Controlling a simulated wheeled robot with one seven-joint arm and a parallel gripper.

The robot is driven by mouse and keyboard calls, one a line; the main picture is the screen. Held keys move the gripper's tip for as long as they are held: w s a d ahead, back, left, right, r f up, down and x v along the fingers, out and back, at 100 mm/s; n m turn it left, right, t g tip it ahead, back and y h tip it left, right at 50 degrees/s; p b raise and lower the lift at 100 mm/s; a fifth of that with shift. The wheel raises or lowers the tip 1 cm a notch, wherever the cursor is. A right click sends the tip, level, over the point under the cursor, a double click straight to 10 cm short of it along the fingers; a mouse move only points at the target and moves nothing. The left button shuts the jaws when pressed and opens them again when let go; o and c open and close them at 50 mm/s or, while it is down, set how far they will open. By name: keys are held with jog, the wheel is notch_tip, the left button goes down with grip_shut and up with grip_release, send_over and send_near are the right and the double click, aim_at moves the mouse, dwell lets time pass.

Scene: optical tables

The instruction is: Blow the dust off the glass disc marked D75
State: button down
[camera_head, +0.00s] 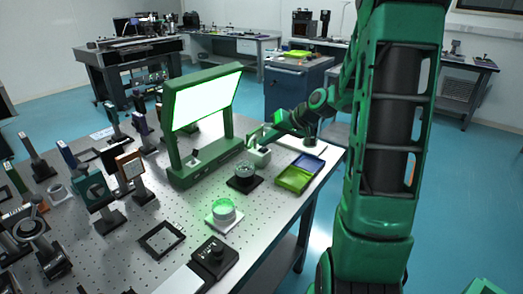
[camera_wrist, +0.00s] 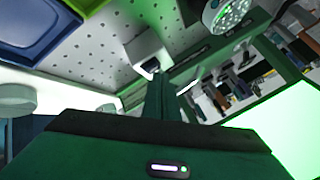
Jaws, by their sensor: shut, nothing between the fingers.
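No D75 marking is legible in either view. A clear round glass piece (camera_head: 245,168) sits on a dark square base near the middle of the optical table. A pale round piece with a green glow (camera_head: 224,208) stands on a white base nearer the front. My gripper (camera_head: 256,139) is above the table's far right part, just over a small white block (camera_head: 260,158). In the wrist view its green fingers (camera_wrist: 164,92) are closed together with nothing between them, and the white block (camera_wrist: 148,48) shows beyond. A round dotted piece (camera_wrist: 226,12) is at the top edge.
A green frame with a bright panel (camera_head: 200,100) stands left of my gripper. A yellow-green tray (camera_head: 294,179) and a blue tray (camera_head: 309,163) lie at the right edge. Several mounted optics crowd the left; a black box (camera_head: 213,258) is at the front.

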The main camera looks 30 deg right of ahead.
jog(key=shift+f, duration=0.4)
dwell(0.3)
jog(key=shift+r, duration=0.85)
notch_tip(320, 180, up, 5)
dwell(0.8)
dwell(0.6)
